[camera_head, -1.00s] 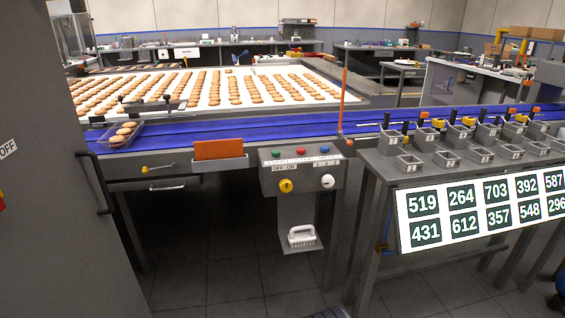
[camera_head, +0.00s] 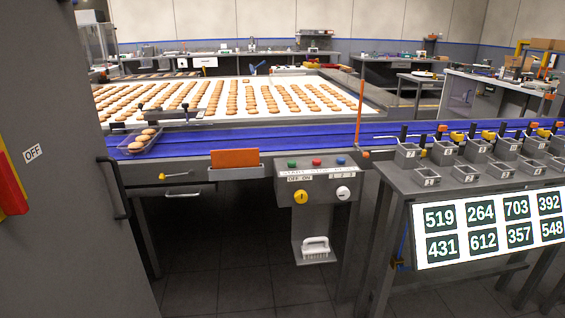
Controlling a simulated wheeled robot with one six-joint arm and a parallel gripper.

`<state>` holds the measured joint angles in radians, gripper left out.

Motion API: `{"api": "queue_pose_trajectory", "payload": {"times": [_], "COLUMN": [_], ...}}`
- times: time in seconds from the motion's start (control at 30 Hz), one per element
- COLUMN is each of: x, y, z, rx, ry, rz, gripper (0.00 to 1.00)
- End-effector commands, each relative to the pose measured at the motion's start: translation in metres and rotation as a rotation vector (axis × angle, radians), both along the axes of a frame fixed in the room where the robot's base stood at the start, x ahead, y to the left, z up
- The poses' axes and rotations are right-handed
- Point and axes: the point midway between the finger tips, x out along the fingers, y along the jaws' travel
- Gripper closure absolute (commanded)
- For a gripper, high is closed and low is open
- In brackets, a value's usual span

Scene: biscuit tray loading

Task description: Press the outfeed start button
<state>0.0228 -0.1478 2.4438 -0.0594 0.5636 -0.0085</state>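A grey control box (camera_head: 287,190) hangs on the front of the conveyor frame, near the middle of the picture. On its top are a green button (camera_head: 292,164), a red button (camera_head: 316,162) and a blue button (camera_head: 340,161). A label strip lies by the buttons, too small to read surely. The box front has a yellow knob (camera_head: 301,197) under an OFF/ON label and a white knob (camera_head: 343,193). The blue outfeed belt (camera_head: 230,138) runs behind it. My gripper is not in view.
A clear tray with biscuits (camera_head: 141,145) sits on the belt's left. A tall grey cabinet (camera_head: 60,200) fills the left side. An orange post (camera_head: 360,115) stands right of the box. A table with number cards (camera_head: 489,228) stands at right. Floor before the box is clear.

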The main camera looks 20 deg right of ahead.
Motion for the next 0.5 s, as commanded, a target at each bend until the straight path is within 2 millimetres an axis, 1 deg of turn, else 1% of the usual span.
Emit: {"api": "queue_pose_trajectory", "payload": {"times": [0.03,0.07,0.43,0.5], "x": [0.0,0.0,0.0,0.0], "y": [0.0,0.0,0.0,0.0], "z": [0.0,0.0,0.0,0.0], "rx": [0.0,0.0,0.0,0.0], "ry": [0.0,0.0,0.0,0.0], "rz": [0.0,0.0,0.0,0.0], "gripper": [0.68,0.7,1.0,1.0]}}
